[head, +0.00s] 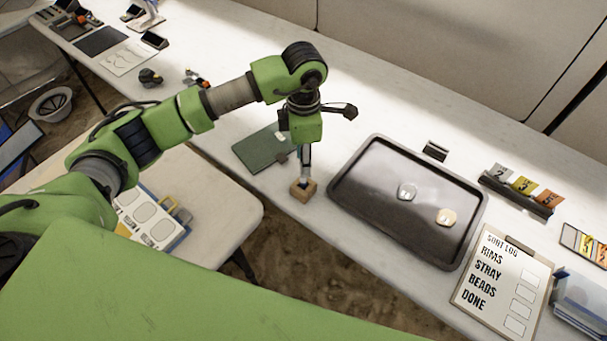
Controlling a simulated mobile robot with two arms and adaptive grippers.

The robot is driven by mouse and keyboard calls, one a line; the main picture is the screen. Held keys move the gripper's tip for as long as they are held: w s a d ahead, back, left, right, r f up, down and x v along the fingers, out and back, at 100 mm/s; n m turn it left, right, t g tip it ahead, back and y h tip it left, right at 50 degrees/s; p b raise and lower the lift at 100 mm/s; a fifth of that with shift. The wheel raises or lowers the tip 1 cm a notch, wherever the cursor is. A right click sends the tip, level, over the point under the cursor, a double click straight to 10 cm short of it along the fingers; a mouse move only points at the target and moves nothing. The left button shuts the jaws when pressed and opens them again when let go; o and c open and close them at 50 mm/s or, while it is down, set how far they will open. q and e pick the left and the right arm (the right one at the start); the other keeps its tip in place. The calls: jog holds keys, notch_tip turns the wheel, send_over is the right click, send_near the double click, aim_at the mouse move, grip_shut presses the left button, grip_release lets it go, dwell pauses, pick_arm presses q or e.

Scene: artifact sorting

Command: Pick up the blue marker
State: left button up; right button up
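A small wooden block (303,191) stands on the white table near its front edge, left of the dark tray. A small bit of blue (303,183) shows at the top of the block; it may be the blue marker, but most of it is hidden. My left gripper (304,176) points down directly over the block, with its tip at or just above the blue bit. Its fingers are too small and overlapped to tell whether they are apart or closed on anything. My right gripper is out of view.
A dark tray (346,198) holding two small pieces lies right of the block. A green mat (251,153) lies left of it. Numbered cards (523,185) and a sort log clipboard (482,306) are at the right. The table's front edge is close to the block.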

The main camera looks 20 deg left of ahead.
pick_arm(q)
jog(key=shift+f, duration=1.3)
jog(key=c, duration=0.8)
jog(key=shift+c, duration=0.3)
jog(key=shift+r, duration=0.1)
